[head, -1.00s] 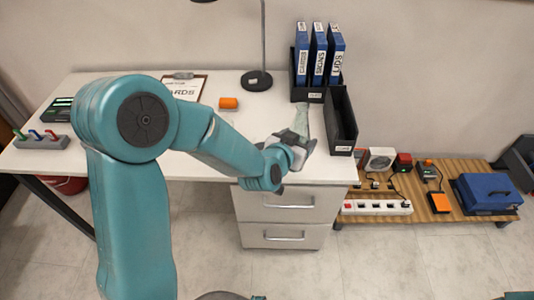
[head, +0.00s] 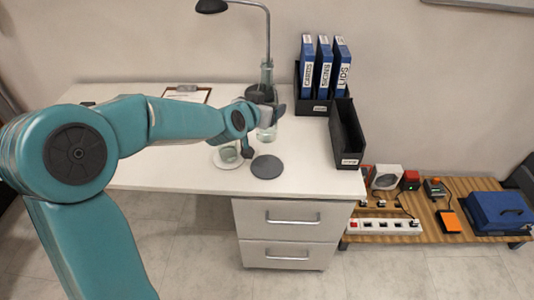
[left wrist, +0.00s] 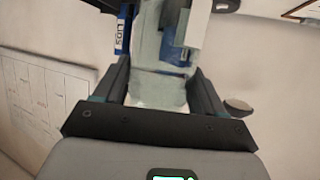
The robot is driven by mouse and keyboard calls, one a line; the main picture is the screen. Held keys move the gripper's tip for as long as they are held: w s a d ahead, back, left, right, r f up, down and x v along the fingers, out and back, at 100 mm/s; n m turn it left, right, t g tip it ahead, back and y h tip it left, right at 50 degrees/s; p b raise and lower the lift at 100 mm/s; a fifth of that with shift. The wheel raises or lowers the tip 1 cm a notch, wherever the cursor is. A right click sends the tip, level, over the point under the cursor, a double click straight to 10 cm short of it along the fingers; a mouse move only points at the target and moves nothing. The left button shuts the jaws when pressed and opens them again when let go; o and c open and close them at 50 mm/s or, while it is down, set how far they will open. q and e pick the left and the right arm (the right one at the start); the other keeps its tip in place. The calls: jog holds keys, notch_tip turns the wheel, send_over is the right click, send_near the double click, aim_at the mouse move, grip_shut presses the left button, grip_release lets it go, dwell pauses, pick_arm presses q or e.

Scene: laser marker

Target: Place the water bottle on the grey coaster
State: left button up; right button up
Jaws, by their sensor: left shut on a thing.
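The water bottle (head: 267,129) is clear, greenish and tall, and stands upright in the head view near the middle of the desk. My left gripper (head: 268,106) is shut on its body, and the fingers and wrist hide part of it. In the left wrist view the bottle (left wrist: 158,75) fills the space between the fingers of my left gripper (left wrist: 160,92). The grey coaster (head: 267,167) is a bare dark disc on the desk, just below the bottle in the head picture. I cannot tell whether the bottle touches the desk. My right gripper is not in view.
A white round coaster (head: 224,165) with a drinking glass (head: 229,153) lies left of the grey one. A black open bin (head: 347,135) and blue binders (head: 323,65) stand right. The desk (head: 310,178) is clear near its front edge.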

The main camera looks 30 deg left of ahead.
pick_arm(q)
notch_tip(320, 180, down, 7)
jog(key=shift+b, duration=0.65)
notch_tip(320, 180, down, 5)
jog(key=shift+r+b, duration=0.15)
jog(key=shift+b, duration=0.2)
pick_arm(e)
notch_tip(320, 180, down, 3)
pick_arm(q)
jog(key=shift+s, duration=0.1)
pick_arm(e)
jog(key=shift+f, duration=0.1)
pick_arm(q)
jog(key=shift+f, duration=0.2)
jog(key=o, duration=1.6)
jog(key=shift+d, duration=0.1)
jog(key=shift+c, duration=0.2)
